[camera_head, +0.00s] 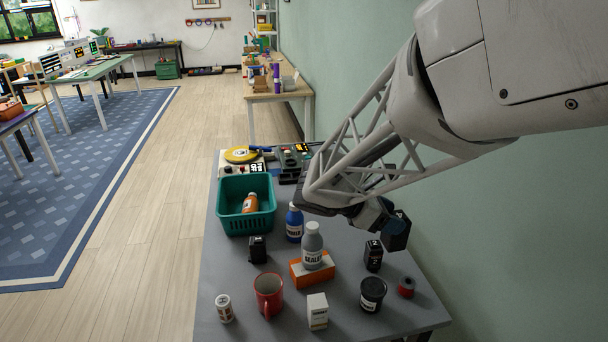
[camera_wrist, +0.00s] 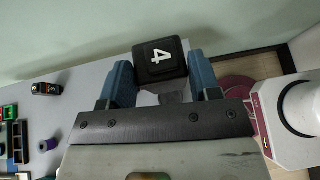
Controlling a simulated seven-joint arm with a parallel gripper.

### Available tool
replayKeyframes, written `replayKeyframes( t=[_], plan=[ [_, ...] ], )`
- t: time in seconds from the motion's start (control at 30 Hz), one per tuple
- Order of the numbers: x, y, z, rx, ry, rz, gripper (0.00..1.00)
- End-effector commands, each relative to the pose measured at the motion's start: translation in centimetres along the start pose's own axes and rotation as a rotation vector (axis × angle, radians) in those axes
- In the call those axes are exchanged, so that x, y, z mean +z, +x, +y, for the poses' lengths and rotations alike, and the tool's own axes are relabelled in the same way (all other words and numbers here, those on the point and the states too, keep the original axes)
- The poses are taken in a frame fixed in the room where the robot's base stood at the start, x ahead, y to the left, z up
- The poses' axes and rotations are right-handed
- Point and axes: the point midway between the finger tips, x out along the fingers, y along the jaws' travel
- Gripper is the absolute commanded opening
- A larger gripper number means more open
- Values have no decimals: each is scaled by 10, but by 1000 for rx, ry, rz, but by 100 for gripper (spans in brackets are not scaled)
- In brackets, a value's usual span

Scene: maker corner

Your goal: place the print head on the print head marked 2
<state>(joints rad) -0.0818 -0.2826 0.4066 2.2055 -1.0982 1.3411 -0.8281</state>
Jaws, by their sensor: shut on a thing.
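My gripper (camera_head: 378,214) is shut on a black print head (camera_head: 396,232) and holds it up over the right side of the grey table. In the wrist view the held print head (camera_wrist: 160,60) sits between the blue fingers and shows a white 4. One black print head (camera_head: 374,256) stands on the table, below and a little left of the held one. Another black print head (camera_head: 258,250) stands farther left, in front of the green basket.
A grey bottle (camera_head: 312,248) stands on an orange block (camera_head: 300,272). A blue bottle (camera_head: 294,223), red mug (camera_head: 268,294), white box (camera_head: 318,312), dark jar (camera_head: 373,294) and red spool (camera_head: 407,287) stand around. The green basket (camera_head: 236,219) holds an orange bottle. The wall is close at right.

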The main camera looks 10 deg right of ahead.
Motion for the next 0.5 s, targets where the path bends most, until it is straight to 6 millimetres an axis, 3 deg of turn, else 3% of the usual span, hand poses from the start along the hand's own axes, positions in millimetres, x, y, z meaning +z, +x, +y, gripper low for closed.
replayKeyframes(
  t=[0.07,0.5],
  plan=[
    [4,6,-8,-34,19,1,27],
    [-76,48,-7,-32,13,0,27]
  ],
)
